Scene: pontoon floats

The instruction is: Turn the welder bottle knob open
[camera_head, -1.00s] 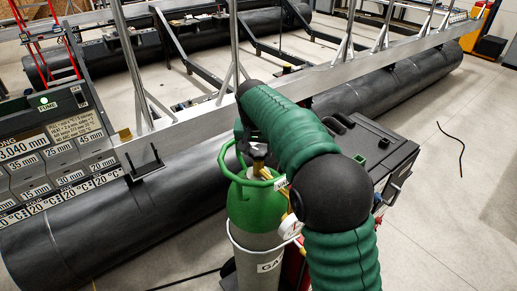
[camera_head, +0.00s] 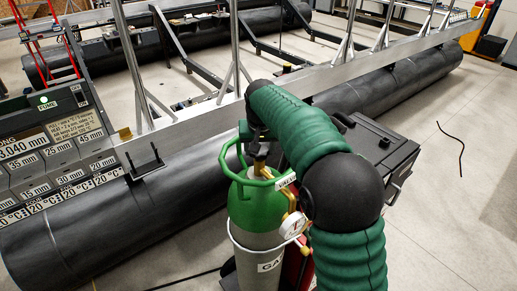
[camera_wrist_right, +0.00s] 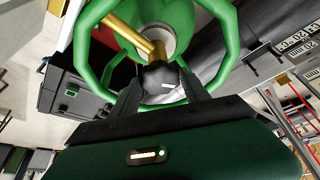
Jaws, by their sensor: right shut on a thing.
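The welder bottle (camera_head: 256,212) is a green-topped, grey cylinder standing upright in the head view, with a green guard ring (camera_head: 235,157) around its valve. The dark bottle knob (camera_wrist_right: 160,77) sits on the valve inside the guard in the right wrist view. My right gripper (camera_wrist_right: 159,88) is shut on the knob, with one dark finger on each side of it. In the head view my right arm reaches over the bottle from the right, and the gripper (camera_head: 259,148) is partly hidden by the guard. My left gripper is not in view.
A brass fitting (camera_wrist_right: 130,36) runs from the valve, and a round gauge (camera_head: 293,224) hangs beside the bottle. A black case (camera_head: 378,148) stands behind my arm. A long black pontoon pipe (camera_head: 110,232) lies to the left. Open floor is at the right.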

